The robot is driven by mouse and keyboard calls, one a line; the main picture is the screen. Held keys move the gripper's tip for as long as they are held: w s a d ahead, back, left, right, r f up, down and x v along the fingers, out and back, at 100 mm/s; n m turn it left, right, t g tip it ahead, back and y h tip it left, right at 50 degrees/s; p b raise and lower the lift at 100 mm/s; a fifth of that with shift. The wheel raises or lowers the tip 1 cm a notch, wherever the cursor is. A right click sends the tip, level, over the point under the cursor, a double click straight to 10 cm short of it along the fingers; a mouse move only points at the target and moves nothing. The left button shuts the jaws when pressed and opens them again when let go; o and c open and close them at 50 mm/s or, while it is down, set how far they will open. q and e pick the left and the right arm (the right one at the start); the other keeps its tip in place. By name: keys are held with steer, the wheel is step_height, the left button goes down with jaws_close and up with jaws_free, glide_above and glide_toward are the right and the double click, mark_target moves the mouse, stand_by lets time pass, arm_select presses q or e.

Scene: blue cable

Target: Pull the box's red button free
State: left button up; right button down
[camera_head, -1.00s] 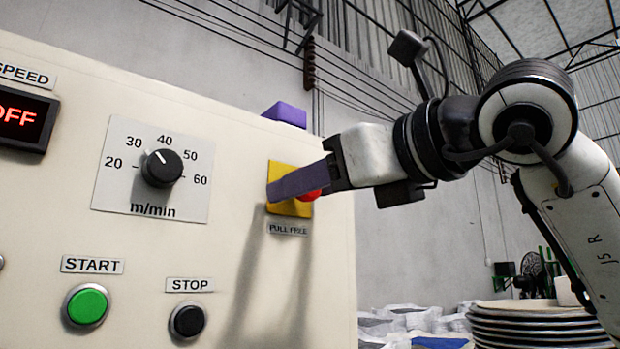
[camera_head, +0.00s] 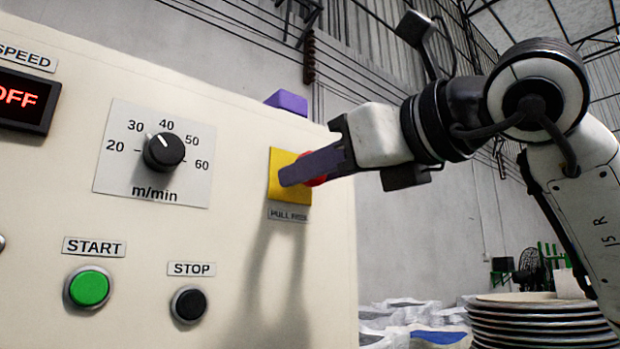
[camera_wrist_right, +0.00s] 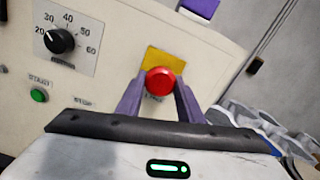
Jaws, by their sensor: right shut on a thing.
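The cream box (camera_head: 60,200) fills the left of the head view. Its red button (camera_head: 317,182) sits at a yellow plate (camera_head: 277,160) above a "PULL FREE" label, near the box's right edge. My right gripper (camera_head: 306,168) reaches in from the right, its purple fingers shut around the button. In the head view, the near finger hides much of the button. In the right wrist view, the round red button (camera_wrist_right: 160,81) shows between the two fingertips, before the yellow plate. My left gripper is in neither view.
The box also has a speed dial (camera_head: 164,152), a green START button (camera_head: 89,287), a black STOP button (camera_head: 188,304) and an OFF display (camera_head: 25,103). A purple block (camera_head: 288,101) shows at its top edge. Stacked plates (camera_head: 540,318) stand at the lower right.

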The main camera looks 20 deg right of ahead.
steer(key=c, duration=1.6)
jaws_free()
steer(key=shift+s, duration=0.1)
steer(key=o, duration=0.4)
steer(key=shift+s+d, duration=0.1)
steer(key=shift+s, duration=0.15)
steer(key=shift+w, duration=0.1)
steer(key=b+v, duration=0.2)
steer(key=v, duration=0.8)
